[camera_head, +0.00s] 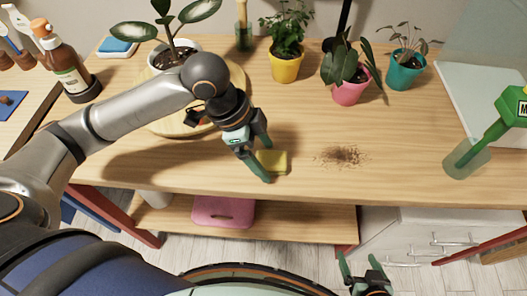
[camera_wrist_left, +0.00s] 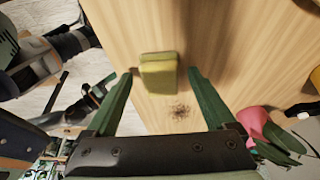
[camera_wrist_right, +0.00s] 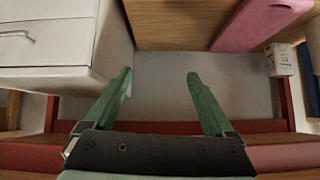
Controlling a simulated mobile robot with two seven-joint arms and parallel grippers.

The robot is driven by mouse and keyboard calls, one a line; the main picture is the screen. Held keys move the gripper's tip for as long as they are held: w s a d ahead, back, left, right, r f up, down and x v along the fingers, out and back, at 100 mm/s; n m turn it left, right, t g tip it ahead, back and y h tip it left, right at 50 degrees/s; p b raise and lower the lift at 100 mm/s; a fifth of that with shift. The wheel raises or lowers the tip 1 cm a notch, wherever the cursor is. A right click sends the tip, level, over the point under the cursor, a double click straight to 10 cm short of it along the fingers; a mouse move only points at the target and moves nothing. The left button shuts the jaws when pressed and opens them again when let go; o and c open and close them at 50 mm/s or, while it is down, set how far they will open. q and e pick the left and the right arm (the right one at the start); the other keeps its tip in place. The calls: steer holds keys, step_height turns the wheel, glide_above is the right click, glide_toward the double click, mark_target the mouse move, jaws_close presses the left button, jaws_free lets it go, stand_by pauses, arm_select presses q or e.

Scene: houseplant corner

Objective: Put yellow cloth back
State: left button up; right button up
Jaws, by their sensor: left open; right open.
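The yellow cloth (camera_head: 272,162) is a small folded block lying on the wooden table near its front edge. My left gripper (camera_head: 265,159) is open just beside and above the cloth in the head view. In the left wrist view the cloth (camera_wrist_left: 158,75) shows between and slightly beyond the two open fingertips (camera_wrist_left: 160,72), not clasped. My right gripper (camera_head: 360,268) is open and empty, low in front of the table. In the right wrist view its fingers (camera_wrist_right: 158,75) are apart, with the floor and lower shelf beyond.
A patch of brown soil (camera_head: 342,156) lies right of the cloth. Potted plants in yellow (camera_head: 286,68), pink (camera_head: 351,92) and teal (camera_head: 404,75) pots stand at the back. A green-handled tool in a clear cup (camera_head: 467,160) is at right. A pink box (camera_head: 222,212) sits on the lower shelf.

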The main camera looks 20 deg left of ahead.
arm_select(q)
steer(key=p+v, duration=0.2)
steer(key=v, duration=1)
steer(key=shift+r, duration=0.15)
arm_select(e)
steer(key=shift+s+d+r+h, duration=0.3)
steer(key=shift+s+d+r, duration=0.05)
steer(key=shift+d+r, duration=0.3)
